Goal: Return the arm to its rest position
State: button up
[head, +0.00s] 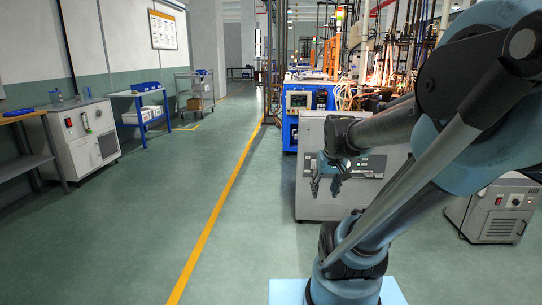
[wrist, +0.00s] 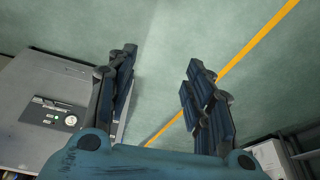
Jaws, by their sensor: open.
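My gripper (head: 325,187) hangs at the end of my bent arm, in front of a grey machine cabinet in the head view. In the wrist view my gripper (wrist: 158,85) has its two dark fingers wide apart with nothing between them. Green floor shows beyond the fingertips. The arm reaches in from the right of the head view and folds back toward the middle. The gripper points down, well above the floor.
The grey cabinet (head: 302,200) stands close behind my gripper; it also shows in the wrist view (wrist: 32,110). A smaller grey box unit (head: 497,212) sits at right. A blue machine (head: 291,130) is behind. The floor (head: 130,235) left of the yellow line (head: 215,225) is clear.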

jog(key=s+f+g, duration=0.1)
jog(key=s+f, duration=0.4)
jog(key=s, duration=0.6)
jog(key=shift+s+d+f+m+h, duration=0.3)
jog(key=shift+s+f, duration=0.05)
jog(key=shift+f, duration=0.05)
jog(key=shift+w+f+g, duration=0.2)
jog(key=shift+w+g, duration=0.1)
jog(key=shift+w, duration=0.2)
